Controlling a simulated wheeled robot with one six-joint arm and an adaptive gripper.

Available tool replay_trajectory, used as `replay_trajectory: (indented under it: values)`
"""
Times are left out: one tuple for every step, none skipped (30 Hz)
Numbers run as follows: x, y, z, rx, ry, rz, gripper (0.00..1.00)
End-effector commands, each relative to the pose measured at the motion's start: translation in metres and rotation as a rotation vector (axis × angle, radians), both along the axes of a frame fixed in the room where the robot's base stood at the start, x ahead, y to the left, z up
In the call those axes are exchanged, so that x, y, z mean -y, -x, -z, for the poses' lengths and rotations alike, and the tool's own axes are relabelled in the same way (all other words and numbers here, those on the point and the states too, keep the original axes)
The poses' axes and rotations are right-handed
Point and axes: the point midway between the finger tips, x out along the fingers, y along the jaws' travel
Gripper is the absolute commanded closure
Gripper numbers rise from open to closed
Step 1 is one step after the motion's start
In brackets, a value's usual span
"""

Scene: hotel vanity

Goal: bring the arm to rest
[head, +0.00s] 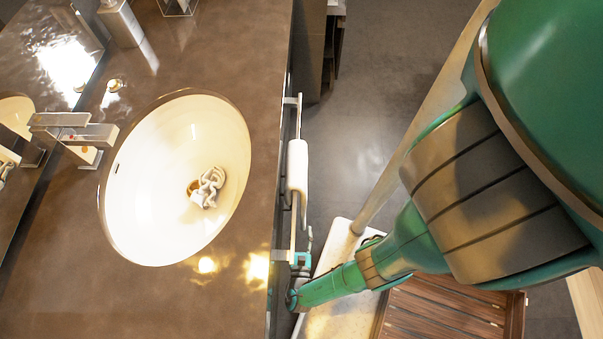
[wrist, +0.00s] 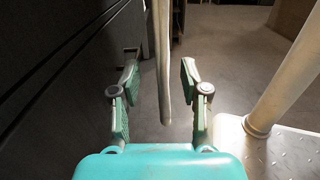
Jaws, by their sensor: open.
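My gripper (wrist: 160,80) is open and empty in the wrist view, its two green fingers spread apart. A pale hanging strip, perhaps a towel's edge (wrist: 162,60), shows beyond and between the fingers; I cannot tell how far off it is. In the head view my green arm reaches down at the right, beside the vanity's front edge. Its end is low by the counter edge, and the fingers are hard to make out there.
A rail with a white towel (head: 297,165) runs along the front. A slatted wooden surface (head: 440,310) lies below my arm. Grey floor (head: 370,110) is open beyond.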

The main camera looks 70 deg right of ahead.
Motion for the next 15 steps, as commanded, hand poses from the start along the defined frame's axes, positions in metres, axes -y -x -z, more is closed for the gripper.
replay_trajectory:
  values:
    - [-0.004, 0.001, 0.0, 0.0, 0.0, -0.004, 0.55]
    - [-0.006, 0.001, 0.0, 0.0, -0.001, -0.004, 0.55]
    - [-0.008, 0.002, 0.0, 0.0, 0.0, -0.004, 0.55]
    - [-0.009, 0.003, 0.0, -0.001, 0.0, -0.003, 0.55]
    - [-0.01, 0.004, 0.0, -0.001, 0.0, -0.002, 0.55]
    - [-0.012, 0.004, 0.0, -0.001, 0.0, -0.002, 0.55]
    - [-0.013, 0.005, 0.0, -0.002, 0.002, -0.002, 0.55]
    - [-0.014, 0.005, 0.0, -0.002, 0.001, -0.003, 0.55]
    - [-0.014, 0.005, 0.0, -0.002, 0.001, -0.002, 0.55]
    - [-0.015, 0.006, 0.0, -0.002, 0.001, -0.001, 0.55]
    - [-0.015, 0.006, 0.0, -0.002, 0.001, -0.001, 0.55]
    - [-0.015, 0.006, 0.0, -0.002, 0.001, 0.0, 0.55]
    - [-0.015, 0.006, 0.0, -0.003, 0.001, 0.0, 0.55]
    - [-0.015, 0.006, 0.0, -0.002, 0.001, 0.0, 0.55]
    - [-0.015, 0.006, 0.0, -0.002, 0.001, 0.0, 0.55]
